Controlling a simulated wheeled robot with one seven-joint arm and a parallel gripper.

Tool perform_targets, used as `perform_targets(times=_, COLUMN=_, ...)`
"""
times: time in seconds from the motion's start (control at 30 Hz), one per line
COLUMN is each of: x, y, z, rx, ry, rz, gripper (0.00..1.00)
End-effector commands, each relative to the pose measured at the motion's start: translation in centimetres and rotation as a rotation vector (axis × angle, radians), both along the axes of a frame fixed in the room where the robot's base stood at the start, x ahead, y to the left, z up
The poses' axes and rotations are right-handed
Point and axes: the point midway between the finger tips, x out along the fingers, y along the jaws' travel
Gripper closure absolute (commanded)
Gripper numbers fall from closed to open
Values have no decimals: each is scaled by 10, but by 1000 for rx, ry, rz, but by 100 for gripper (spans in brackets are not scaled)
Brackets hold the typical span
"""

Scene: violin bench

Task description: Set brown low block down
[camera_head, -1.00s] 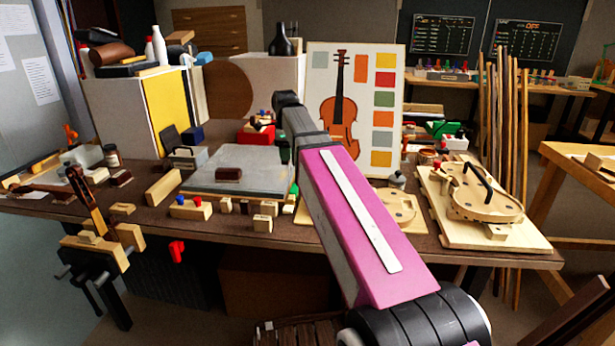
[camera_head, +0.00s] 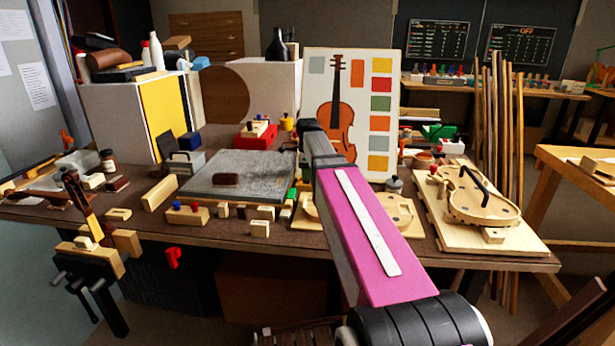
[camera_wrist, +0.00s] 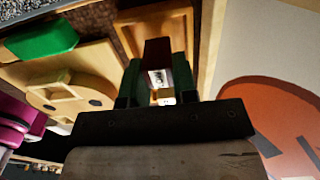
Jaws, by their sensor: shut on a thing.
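My gripper (camera_wrist: 157,88) is shut on a dark brown block (camera_wrist: 157,54) in the wrist view, with one dark finger on each side of it. A small pale label shows on the block's near face. Below the block lies a light wooden surface (camera_wrist: 205,30); I cannot tell whether the block touches it. In the head view my own arm hides the gripper and the held block. Another dark brown low block (camera_head: 226,180) lies on the grey slab (camera_head: 262,172) there.
A violin plate (camera_wrist: 75,95) and a green block (camera_wrist: 42,38) are left of my gripper in the wrist view. The violin poster (camera_head: 352,90) stands behind my arm. A jar (camera_head: 394,184) and a violin body on a board (camera_head: 450,232) are to the right.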

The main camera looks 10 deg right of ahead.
Motion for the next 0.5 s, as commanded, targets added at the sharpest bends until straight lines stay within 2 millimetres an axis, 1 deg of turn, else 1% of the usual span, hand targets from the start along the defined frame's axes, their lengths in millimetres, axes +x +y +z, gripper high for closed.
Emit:
perform_targets(times=0.03, x=0, y=0, z=-6, rx=0, ry=1, rz=0, gripper=93)
perform_targets(times=0.1, x=0, y=0, z=-10, rx=0, ry=0, rz=0, gripper=93)
perform_targets(times=0.47, x=0, y=0, z=-13, rx=0, ry=0, rz=0, gripper=93)
perform_targets(times=0.5, x=0, y=0, z=-13, rx=0, ry=-1, rz=0, gripper=64)
